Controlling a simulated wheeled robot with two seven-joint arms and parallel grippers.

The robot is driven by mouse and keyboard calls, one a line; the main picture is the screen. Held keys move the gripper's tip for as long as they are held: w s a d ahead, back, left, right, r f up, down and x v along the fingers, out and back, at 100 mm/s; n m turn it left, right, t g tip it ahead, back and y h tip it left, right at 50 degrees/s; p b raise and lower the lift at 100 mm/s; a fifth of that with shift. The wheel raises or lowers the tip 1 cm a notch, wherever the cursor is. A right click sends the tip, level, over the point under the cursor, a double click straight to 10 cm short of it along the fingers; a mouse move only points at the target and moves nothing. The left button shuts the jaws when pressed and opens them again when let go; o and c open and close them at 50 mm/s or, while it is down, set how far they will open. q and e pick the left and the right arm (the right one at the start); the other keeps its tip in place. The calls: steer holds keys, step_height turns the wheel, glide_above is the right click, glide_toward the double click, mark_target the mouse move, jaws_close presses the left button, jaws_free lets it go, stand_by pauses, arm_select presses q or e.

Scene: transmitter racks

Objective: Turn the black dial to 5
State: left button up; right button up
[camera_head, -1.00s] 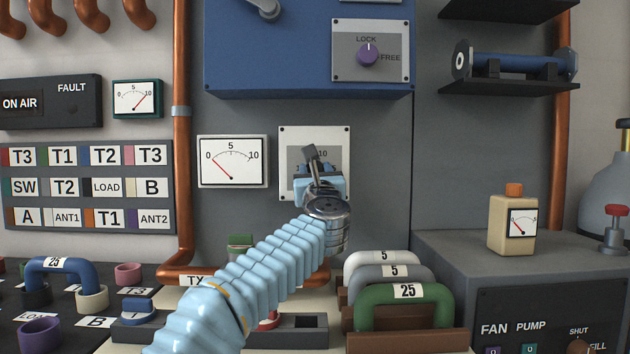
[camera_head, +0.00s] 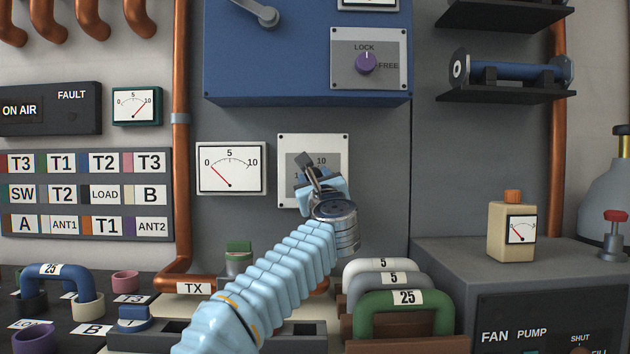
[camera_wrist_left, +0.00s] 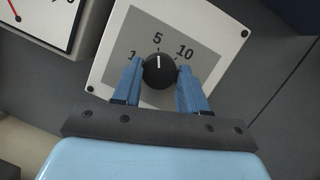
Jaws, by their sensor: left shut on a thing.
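The black dial (camera_wrist_left: 158,73) sits on a grey scale marked 1, 5 and 10, on a white plate (camera_wrist_left: 103,78) that looks tilted in the wrist view. Its white pointer line points up toward the 5. My left gripper (camera_wrist_left: 160,68) has one blue finger on each side of the dial and is shut on it. In the head view, my left gripper (camera_head: 316,180) is in front of the plate (camera_head: 340,145) and hides the dial and part of the scale. My right gripper is in neither view.
A white meter (camera_head: 231,168), its needle near 0, is just left of the plate. A blue cabinet with a purple LOCK/FREE knob (camera_head: 366,63) is above. Several numbered handles, one of them green (camera_head: 404,298), stand below right.

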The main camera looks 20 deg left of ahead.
arm_select(q)
steer(key=o, duration=1.1)
steer(key=shift+c, duration=0.2)
steer(key=b+v, duration=0.6)
steer(key=v, duration=0.7)
steer(key=shift+s+d, duration=0.2)
steer(key=shift+s, duration=0.15)
